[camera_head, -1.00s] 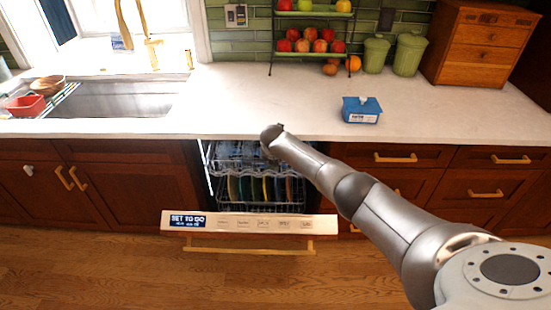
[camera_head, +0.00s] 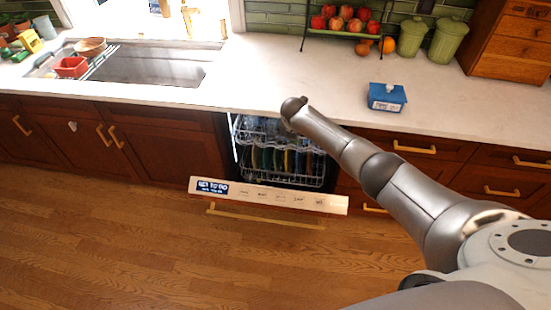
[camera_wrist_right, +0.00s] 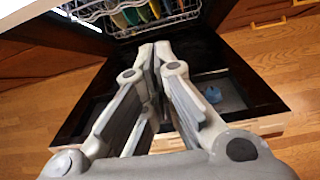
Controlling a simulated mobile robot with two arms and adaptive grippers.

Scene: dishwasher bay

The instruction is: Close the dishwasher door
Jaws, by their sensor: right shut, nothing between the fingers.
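The dishwasher door stands part-way open, tilted outward. Its white control edge (camera_head: 268,195) carries a blue label at the left, and a gold bar handle (camera_head: 266,216) runs below it. In the right wrist view I see the door's dark inner face (camera_wrist_right: 246,84) with a blue item in a recess. My right gripper (camera_wrist_right: 154,48) is shut and empty, above that inner face, pointing toward the racks; contact cannot be told. In the head view my right arm reaches in from the right, and its gripper is hidden. My left gripper is not in view.
Racks (camera_head: 285,160) with several plates sit inside the dishwasher. Wooden cabinets and drawers (camera_head: 165,145) flank it under the white counter (camera_head: 250,75). A blue box (camera_head: 386,97) stands on the counter, with the sink (camera_head: 150,68) at left. The wooden floor before the door is clear.

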